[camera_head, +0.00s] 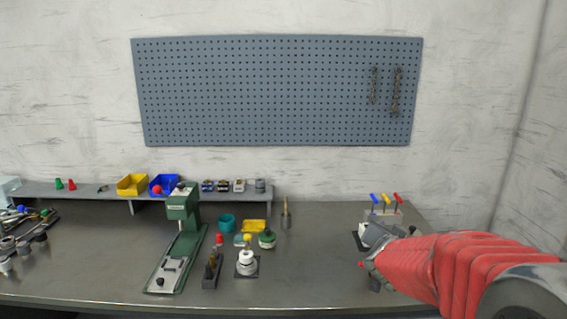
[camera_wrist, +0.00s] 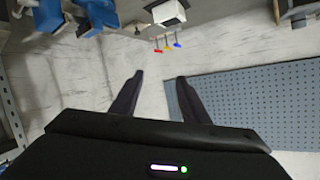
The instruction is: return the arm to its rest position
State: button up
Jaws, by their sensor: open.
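My arm, in a red sleeve, reaches in from the right edge of the head view. My gripper (camera_head: 374,262) is over the right end of the workbench, seen small and partly hidden by the arm, so its fingers are hard to make out there. In the wrist view my gripper (camera_wrist: 158,80) shows two dark fingers spread apart with nothing between them. Beyond them are pale wall and the pegboard (camera_wrist: 250,105).
The workbench (camera_head: 320,270) has clear room in its middle. A green press (camera_head: 182,240) stands left of centre. A holder with coloured-handled keys (camera_head: 385,200) is close behind my gripper. The pegboard (camera_head: 280,90) hangs on the wall behind.

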jog(key=s+a+r+n+g+y, duration=0.2)
jog(key=s+a+n+y, duration=0.4)
jog(key=s+a, duration=0.75)
jog(key=s+f+n+g, duration=0.1)
jog(key=s+f+g, duration=0.1)
jog(key=s, duration=0.9)
jog(key=s+f+n+g, duration=0.1)
jog(key=s+f+g, duration=0.1)
jog(key=s, duration=0.9)
jog(key=shift+d+f+n+g, duration=0.15)
jog(key=shift+f+n+g, duration=0.25)
jog(key=shift+g, duration=0.3)
